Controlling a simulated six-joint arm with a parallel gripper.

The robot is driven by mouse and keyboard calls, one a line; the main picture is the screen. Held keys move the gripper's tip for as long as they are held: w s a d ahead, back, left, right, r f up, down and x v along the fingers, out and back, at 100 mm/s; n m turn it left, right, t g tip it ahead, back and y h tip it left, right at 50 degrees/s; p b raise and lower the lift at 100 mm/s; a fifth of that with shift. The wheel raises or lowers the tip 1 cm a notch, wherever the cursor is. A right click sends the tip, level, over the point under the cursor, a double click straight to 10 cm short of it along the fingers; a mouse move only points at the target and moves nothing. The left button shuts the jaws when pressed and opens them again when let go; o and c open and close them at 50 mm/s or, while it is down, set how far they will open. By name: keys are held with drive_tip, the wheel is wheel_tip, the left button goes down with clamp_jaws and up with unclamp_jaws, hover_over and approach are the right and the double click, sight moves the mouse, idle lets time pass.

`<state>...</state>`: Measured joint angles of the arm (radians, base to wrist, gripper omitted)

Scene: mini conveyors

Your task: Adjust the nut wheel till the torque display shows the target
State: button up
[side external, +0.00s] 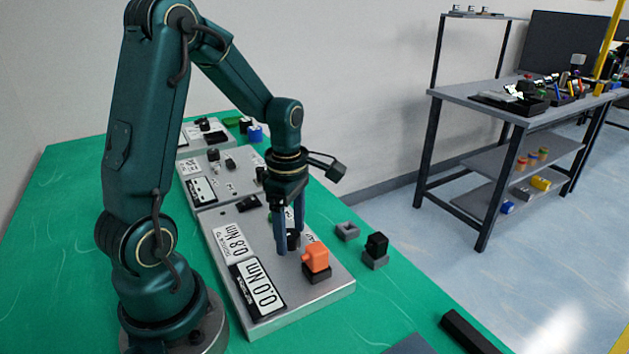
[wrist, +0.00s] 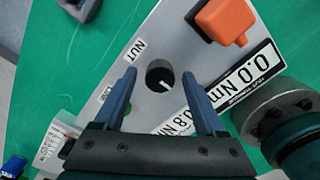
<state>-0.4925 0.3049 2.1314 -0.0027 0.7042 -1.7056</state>
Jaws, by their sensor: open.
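The nut wheel (wrist: 160,76) is a small dark round knob with a pale mark, beside the NUT label (wrist: 135,50) on a grey metal panel (side external: 320,293). My gripper (wrist: 158,82) is open with its two blue fingers pointing down, one on either side of the knob; I cannot tell whether they touch it. In the side view the knob (side external: 293,240) is partly hidden by the fingers. The torque display (side external: 258,288) reads 0.0 Nm. A second plate (side external: 235,244) above it reads 0.8 Nm.
An orange block-shaped part (side external: 316,256) on a dark base stands on the panel close to the fingers. More panels lie behind.

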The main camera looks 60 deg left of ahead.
clamp_jaws()
